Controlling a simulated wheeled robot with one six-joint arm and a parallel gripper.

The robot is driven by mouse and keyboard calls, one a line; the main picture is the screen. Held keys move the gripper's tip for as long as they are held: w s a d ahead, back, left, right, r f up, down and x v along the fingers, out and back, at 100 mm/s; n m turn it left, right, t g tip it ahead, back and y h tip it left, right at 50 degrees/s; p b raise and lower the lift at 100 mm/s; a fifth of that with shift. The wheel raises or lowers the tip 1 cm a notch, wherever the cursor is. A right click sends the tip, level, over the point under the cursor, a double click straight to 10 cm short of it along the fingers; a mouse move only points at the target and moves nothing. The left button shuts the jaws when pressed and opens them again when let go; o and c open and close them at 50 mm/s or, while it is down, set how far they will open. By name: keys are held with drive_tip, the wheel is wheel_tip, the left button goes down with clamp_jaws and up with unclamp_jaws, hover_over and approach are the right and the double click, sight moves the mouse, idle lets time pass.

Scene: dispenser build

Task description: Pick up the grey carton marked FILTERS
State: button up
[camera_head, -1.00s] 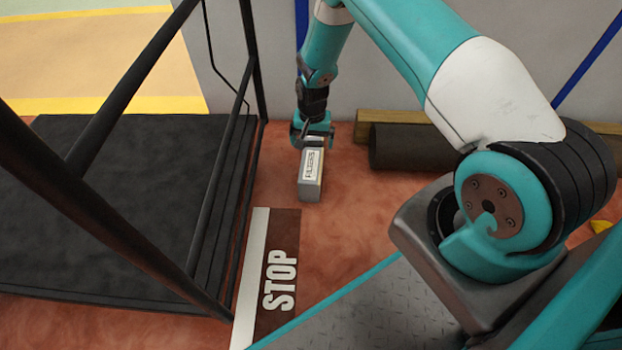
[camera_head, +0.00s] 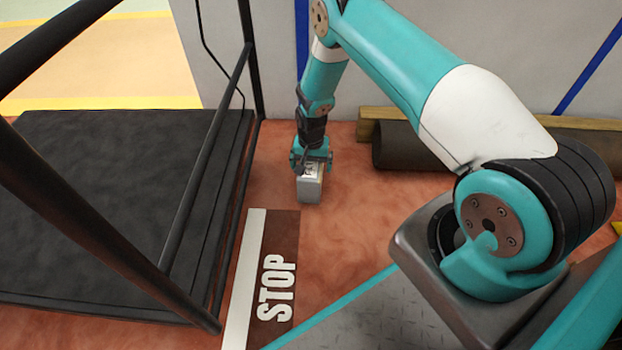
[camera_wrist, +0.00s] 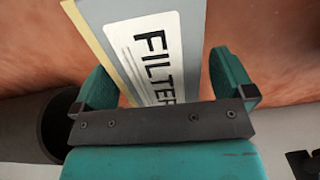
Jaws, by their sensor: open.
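The grey carton (camera_head: 310,188) stands on the reddish floor in the head view, its top partly covered by my gripper (camera_head: 311,160). In the wrist view the carton (camera_wrist: 190,30) shows a white label reading FILTER, with the rest hidden behind my gripper's dark crossbar. My gripper (camera_wrist: 165,88) is open, with one teal finger on each side of the carton. A gap shows at the left finger; the right finger is close to the carton's side, and I cannot tell whether it touches.
A black platform with a rail frame (camera_head: 120,200) stands to the left. A dark pipe (camera_head: 410,146) and a wooden beam (camera_head: 375,118) lie along the wall to the right. The floor around the STOP marking (camera_head: 275,285) is clear.

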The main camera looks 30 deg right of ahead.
drive_tip(key=shift+r, duration=0.1)
drive_tip(key=c, duration=1.3)
drive_tip(key=shift+c, duration=0.2)
drive_tip(key=shift+r, duration=0.1)
